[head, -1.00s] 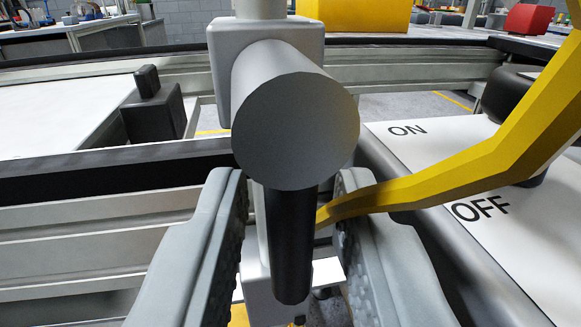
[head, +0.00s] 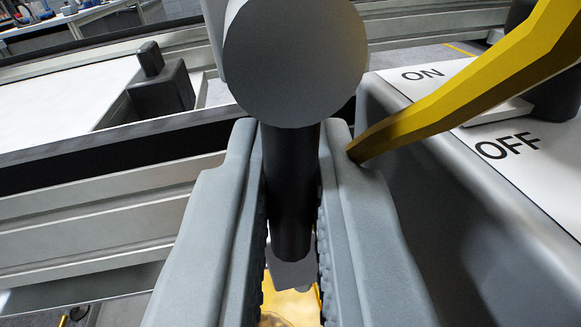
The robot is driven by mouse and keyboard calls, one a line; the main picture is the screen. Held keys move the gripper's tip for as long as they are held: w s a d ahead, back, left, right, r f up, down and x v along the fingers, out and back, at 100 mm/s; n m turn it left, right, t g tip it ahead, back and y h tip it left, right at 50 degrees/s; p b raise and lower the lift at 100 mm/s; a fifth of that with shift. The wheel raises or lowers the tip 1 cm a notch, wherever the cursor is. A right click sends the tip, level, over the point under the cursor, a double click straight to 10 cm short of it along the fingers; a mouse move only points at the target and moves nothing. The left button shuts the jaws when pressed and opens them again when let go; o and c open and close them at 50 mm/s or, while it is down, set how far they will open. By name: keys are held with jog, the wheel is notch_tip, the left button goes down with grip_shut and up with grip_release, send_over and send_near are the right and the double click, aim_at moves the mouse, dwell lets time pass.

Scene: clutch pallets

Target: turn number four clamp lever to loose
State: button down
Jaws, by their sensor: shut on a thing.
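The clamp lever shows as a black rod handle (head: 291,190) hanging down from a round grey hub (head: 295,62) in the top middle of the view. My gripper (head: 291,140) is shut on the black handle, one ridged finger on each side, just below the hub. No number or "loose" mark is visible on this lever, so I cannot tell its number. The lower end of the handle shows between the fingers. The hub hides part of what lies behind it.
A yellow bar (head: 465,80) slants down from the upper right, its end close by my right finger. A white panel (head: 545,195) marked ON and OFF lies on the right. Grey rails (head: 90,205) and a black block (head: 162,92) are on the left.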

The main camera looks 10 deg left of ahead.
jog(key=shift+s+a+r+m+g+y, duration=0.15)
jog(key=shift+a+r+m+g+y, duration=0.3)
jog(key=shift+m, duration=1.7)
jog(key=shift+s+a+r+m+g+y, duration=0.2)
jog(key=shift+a+r+m+g+y, duration=0.25)
jog(key=shift+m, duration=1.65)
jog(key=shift+s+a+r+m+g+y, duration=0.25)
jog(key=shift+a+r+m, duration=0.35)
jog(key=shift+m, duration=1.55)
jog(key=shift+w, duration=0.1)
jog(key=c, duration=1.6)
grip_release()
jog(key=v, duration=1.7)
